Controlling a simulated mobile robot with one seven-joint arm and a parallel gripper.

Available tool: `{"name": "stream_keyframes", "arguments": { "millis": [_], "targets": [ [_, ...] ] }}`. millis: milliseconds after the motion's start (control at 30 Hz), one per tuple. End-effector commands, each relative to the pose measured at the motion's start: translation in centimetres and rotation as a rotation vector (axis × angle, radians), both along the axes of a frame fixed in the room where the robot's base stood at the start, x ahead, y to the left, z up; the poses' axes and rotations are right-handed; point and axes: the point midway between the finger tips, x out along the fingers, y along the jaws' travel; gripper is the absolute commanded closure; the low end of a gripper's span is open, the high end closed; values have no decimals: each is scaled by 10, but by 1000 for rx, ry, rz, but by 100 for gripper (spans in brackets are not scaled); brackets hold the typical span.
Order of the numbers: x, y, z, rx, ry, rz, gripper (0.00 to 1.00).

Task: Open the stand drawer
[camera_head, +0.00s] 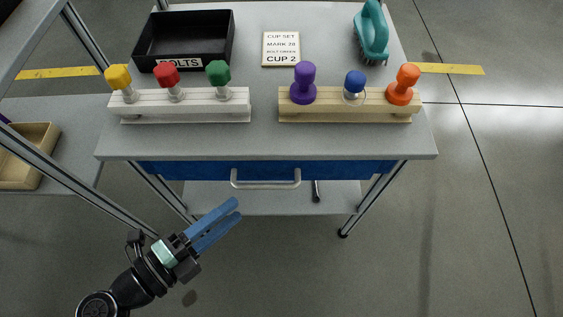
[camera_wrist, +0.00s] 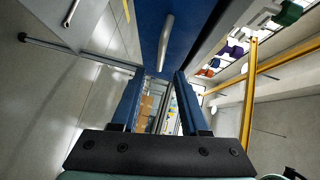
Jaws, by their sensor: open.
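The stand is a grey-topped table (camera_head: 260,140) with a blue drawer (camera_head: 340,170) under its top, shown in the head view. The drawer front sits flush under the tabletop and looks shut. A grey bar handle (camera_head: 265,184) runs across the middle of its front. My gripper (camera_head: 233,210) has blue fingers and is in front of the stand, left of and a little below the handle in the picture. In the wrist view my gripper (camera_wrist: 158,80) is open with nothing between its fingers. The handle (camera_wrist: 166,42) shows ahead of the fingertips against the blue drawer front (camera_wrist: 185,20).
On top are a black bin (camera_head: 185,35), a white rack (camera_head: 180,103) and a wooden rack (camera_head: 345,103) with coloured knobs, a card (camera_head: 281,49) and a teal brush (camera_head: 372,35). A lower shelf (camera_head: 260,200) carries a dark tool. A frame post stands at left; floor at right is clear.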

Motion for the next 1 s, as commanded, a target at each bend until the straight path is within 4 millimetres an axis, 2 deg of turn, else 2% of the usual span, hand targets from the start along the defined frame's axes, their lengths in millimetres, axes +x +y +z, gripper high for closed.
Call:
{"name": "stream_keyframes", "arguments": {
  "millis": [533,700,1000],
  "targets": [
    [71,-73,-16,1,-6,-3,55],
    [83,-85,-17,1,-6,-2,55],
    [87,-88,-16,2,-6,1,55]
  ]
}}
